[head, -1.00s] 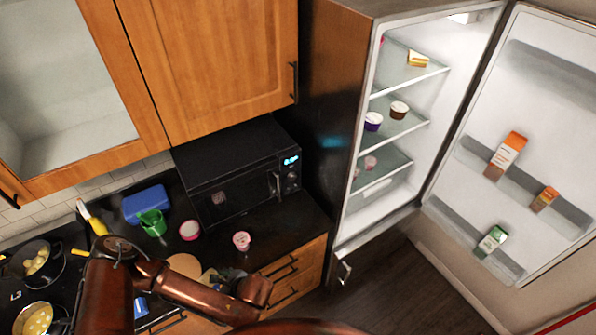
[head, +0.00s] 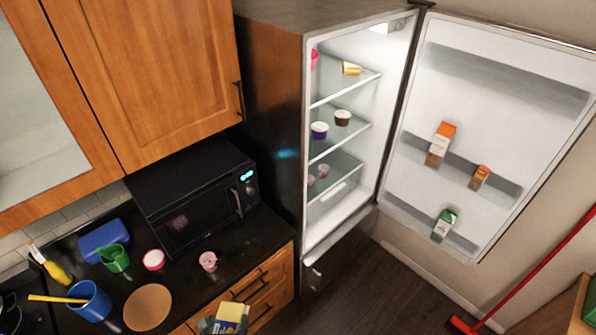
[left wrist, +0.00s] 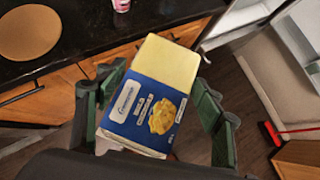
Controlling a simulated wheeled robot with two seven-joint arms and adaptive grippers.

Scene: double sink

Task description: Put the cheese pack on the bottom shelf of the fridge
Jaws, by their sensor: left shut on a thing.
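The cheese pack (left wrist: 150,100), yellow on top with a blue printed front, sits between the green fingers of my left gripper (left wrist: 157,103) in the left wrist view. The fingers are shut on its sides. In the head view, the pack (head: 232,314) shows at the bottom edge, in front of the counter drawers; most of my left gripper is cut off there. The fridge (head: 308,140) stands open at the right with several glass shelves. Small pinkish cups stand on its lowest glass shelf (head: 340,168), with clear space below it. My right gripper is not in view.
The fridge door (head: 490,110) is swung open to the right, with cartons in its racks. A purple-and-white tub (head: 319,130) and brown tub (head: 342,117) stand on the middle shelf. The counter holds a microwave (head: 190,205) and a pink cup (head: 208,261). Dark floor (head: 375,275) is open before the fridge.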

